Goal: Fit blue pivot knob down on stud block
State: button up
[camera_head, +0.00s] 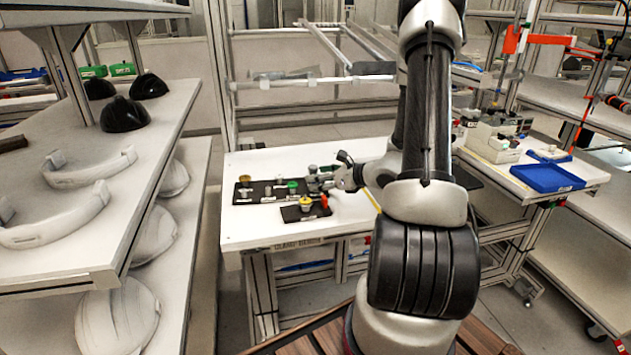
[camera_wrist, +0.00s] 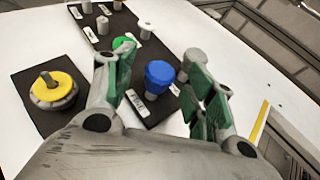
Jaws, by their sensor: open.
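The blue pivot knob (camera_wrist: 160,72) stands upright on a grey stem at the near end of a long black board (camera_wrist: 146,112), beside a white label. My gripper (camera_wrist: 163,80) is open, with one green-padded finger on each side of the knob and gaps between them. A round grey block (camera_wrist: 52,98) with a yellow top and a grey stud rising from its middle sits on a separate black mat to the left; it looks like the stud block. In the head view my gripper (camera_head: 338,176) is over the right end of the board, and the blue knob is hidden.
A green knob (camera_wrist: 122,43) stands behind the left finger, and several grey pegs stand farther along the board. The white table (camera_head: 262,228) is clear in front. A blue tray (camera_head: 546,177) lies on the bench to the right. Shelves with helmet shells stand left.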

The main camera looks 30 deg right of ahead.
jog(key=shift+x, duration=1.05)
jog(key=shift+c, duration=0.5)
jog(key=c, duration=0.9)
jog(key=shift+r, duration=0.15)
